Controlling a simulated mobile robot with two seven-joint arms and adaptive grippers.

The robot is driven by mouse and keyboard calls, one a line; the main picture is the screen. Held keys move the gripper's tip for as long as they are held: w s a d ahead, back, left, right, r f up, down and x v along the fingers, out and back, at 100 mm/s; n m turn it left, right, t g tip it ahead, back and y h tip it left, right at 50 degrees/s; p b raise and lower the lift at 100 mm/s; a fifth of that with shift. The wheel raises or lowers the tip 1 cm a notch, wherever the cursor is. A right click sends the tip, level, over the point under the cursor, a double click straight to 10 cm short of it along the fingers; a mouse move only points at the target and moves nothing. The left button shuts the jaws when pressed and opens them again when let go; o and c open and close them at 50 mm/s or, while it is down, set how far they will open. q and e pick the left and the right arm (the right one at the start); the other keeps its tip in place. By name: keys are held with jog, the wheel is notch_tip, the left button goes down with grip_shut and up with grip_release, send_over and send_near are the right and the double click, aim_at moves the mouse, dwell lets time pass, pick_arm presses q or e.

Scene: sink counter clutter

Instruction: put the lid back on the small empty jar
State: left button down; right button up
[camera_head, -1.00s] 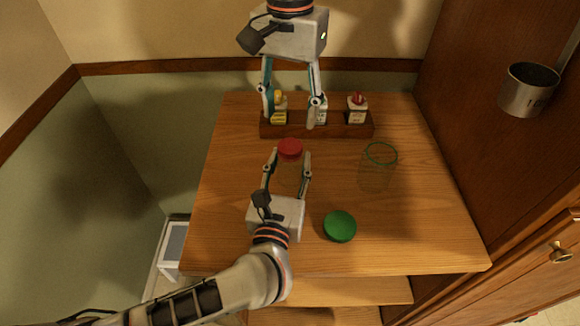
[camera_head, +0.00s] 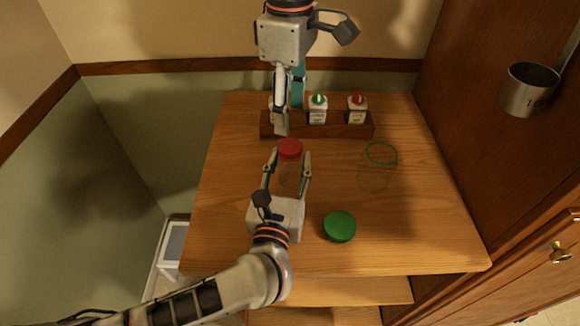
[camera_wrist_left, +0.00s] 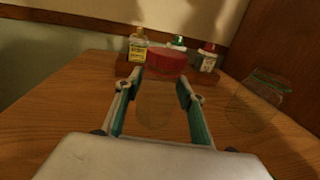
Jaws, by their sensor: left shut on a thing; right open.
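A clear glass jar (camera_head: 290,176) stands on the wooden table with a red lid (camera_head: 290,149) on its mouth. My left gripper (camera_head: 289,158) is shut on this jar's sides below the lid. The left wrist view shows the red lid (camera_wrist_left: 166,64) level above the jar; whether it is screwed tight I cannot tell. My right gripper (camera_head: 287,125) is open and empty behind the lid, near the bottle rack, its fingers seen nearly edge-on. A second clear jar (camera_head: 377,178) with a green rim stands open at the right. A green lid (camera_head: 340,227) lies on the table in front.
A wooden rack (camera_head: 345,131) at the back holds small bottles, including a green-capped bottle (camera_head: 318,110) and a red-capped bottle (camera_head: 357,110). My right gripper partly hides a yellow-labelled bottle (camera_wrist_left: 138,47). A metal cup (camera_head: 528,92) hangs at the right. The table's right front is clear.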

aim_at(290, 146)
jog(key=n, duration=1.2)
jog(key=shift+n, duration=0.4)
jog(key=n, duration=1.3)
jog(key=shift+n, duration=0.4)
jog(key=shift+f, duration=0.1)
jog(key=shift+f, duration=3.9)
